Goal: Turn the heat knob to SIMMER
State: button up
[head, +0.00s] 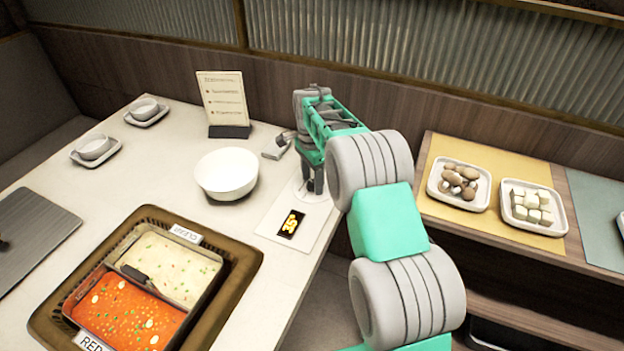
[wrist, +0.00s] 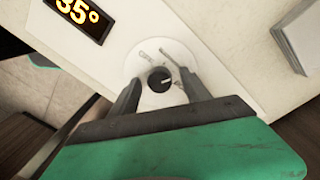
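The heat knob (wrist: 158,80) is small, round and dark, with a light pointer mark, on a pale round dial (wrist: 150,60) in the wrist view. The pointer aims toward the right in that view. The dial's lettering is too small to read. My gripper (wrist: 161,76) is open, with one finger on each side of the knob and visible gaps between. In the head view my gripper (head: 312,186) is over the dial end of the white control panel (head: 270,222) and hides the knob. A display (head: 291,224) glows orange; it also shows in the wrist view (wrist: 77,15), partly cut off.
A two-part pot (head: 190,320) with red and white broth sits in the table at the front. A white bowl (head: 227,174) and a menu stand (head: 222,100) are near the panel. A side shelf at right holds plates of mushrooms (head: 459,186) and white cubes (head: 533,207).

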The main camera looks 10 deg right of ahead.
aim_at(312, 181)
jog(key=r, duration=0.7)
jog(key=shift+w+r, duration=0.2)
jog(key=shift+r, duration=0.2)
